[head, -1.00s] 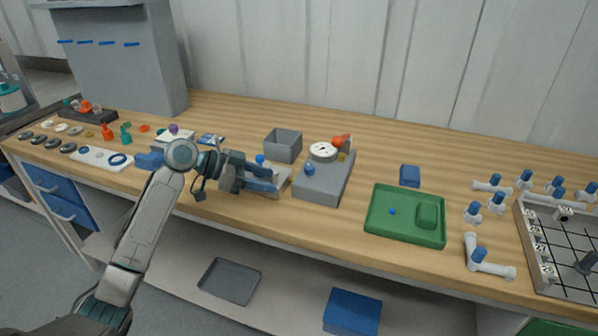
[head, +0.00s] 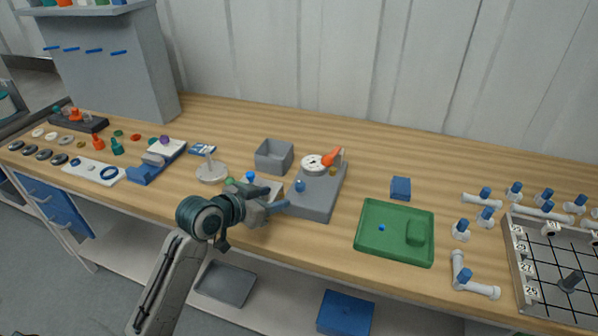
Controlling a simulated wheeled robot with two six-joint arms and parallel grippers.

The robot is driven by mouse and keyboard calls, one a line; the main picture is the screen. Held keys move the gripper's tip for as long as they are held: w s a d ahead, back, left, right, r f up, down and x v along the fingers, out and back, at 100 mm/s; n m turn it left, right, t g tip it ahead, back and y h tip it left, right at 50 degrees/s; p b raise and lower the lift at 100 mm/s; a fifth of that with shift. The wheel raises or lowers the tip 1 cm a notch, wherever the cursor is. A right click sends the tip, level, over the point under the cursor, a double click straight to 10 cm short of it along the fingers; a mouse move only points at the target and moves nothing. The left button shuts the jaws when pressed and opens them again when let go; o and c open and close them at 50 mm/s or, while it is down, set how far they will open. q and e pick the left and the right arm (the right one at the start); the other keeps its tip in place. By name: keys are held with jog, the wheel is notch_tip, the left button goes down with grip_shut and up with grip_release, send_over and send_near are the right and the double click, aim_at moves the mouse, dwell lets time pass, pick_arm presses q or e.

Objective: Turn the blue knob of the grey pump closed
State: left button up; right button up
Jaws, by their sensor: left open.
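The grey pump (head: 318,197) stands on the wooden bench, a grey block with a white round gauge (head: 314,162) and an orange handle (head: 331,157) on top. Its blue knob (head: 300,185) is on the left part of the block. My left gripper (head: 278,197) is open, with its blue fingers just left of the pump and pointing towards it. The fingers look close to the knob but not around it; whether they touch the pump is unclear. My right gripper is not in view.
A second blue knob (head: 250,176) on a pale device, partly hidden by my gripper, is just left. An open grey box (head: 274,157) stands behind. A green tray (head: 368,246) and a blue block (head: 400,188) are to the right. A round stand (head: 211,173) is to the left.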

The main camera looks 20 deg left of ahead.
aim_at(297, 186)
pick_arm(q)
jog(key=shift+n+t+y, duration=0.3)
jog(key=shift+n+y, duration=0.1)
jog(key=x, duration=0.3)
jog(key=p+x, duration=0.1)
jog(key=x, duration=0.2)
jog(key=p+x, duration=0.1)
jog(key=x, duration=0.3)
jog(key=shift+w+r, duration=0.2)
jog(key=shift+r, duration=0.15)
jog(key=shift+c, duration=0.2)
jog(key=c, duration=1)
